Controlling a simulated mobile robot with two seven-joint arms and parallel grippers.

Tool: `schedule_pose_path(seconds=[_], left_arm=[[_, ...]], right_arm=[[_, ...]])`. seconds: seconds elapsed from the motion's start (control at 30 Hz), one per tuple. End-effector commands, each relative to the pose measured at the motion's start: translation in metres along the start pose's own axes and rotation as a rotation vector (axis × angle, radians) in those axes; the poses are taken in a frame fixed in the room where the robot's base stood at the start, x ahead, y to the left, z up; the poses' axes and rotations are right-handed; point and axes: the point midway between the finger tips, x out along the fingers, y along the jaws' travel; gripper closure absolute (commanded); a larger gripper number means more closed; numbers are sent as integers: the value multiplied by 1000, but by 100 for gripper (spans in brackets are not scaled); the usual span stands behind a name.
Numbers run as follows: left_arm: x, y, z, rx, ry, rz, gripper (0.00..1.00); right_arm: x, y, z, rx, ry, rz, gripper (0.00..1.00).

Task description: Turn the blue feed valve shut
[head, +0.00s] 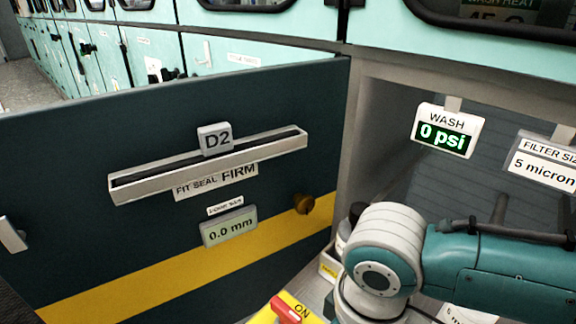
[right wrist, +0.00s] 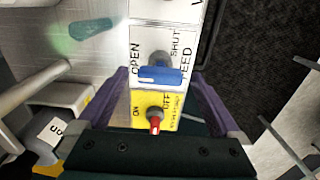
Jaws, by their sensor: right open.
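The blue feed valve handle (right wrist: 161,76) shows in the right wrist view, on a white plate marked OPEN at its left, SHUT and FEED at its right. The handle lies crosswise in the picture, on a grey round hub. My right gripper (right wrist: 160,74) is open, with one purple finger on each side of the handle. Gaps show between the fingers and the handle; I cannot tell the height between them. The blue valve and the right gripper's fingers are not seen in the head view, where only my right arm shows. My left gripper is in neither view.
A red lever (right wrist: 154,121) stands on a yellow ON/OFF plate (right wrist: 172,98) close below the blue handle; it also shows in the head view (head: 288,310). The dark D2 door (head: 90,240) stands at the left. A WASH display (head: 446,132) reads 0 psi.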

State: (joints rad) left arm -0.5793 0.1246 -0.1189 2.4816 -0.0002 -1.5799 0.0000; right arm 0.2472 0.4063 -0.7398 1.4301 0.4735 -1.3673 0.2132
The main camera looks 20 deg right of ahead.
Motion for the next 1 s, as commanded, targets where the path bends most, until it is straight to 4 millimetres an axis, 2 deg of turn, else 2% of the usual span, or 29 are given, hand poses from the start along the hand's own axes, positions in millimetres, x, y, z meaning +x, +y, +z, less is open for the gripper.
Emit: schedule_pose_path(seconds=[0.27, 1.0], left_arm=[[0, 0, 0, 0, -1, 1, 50], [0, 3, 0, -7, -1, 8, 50]], right_arm=[[1, 0, 0, 0, 0, 0, 2], [1, 0, 0, 1, 0, 0, 86]])
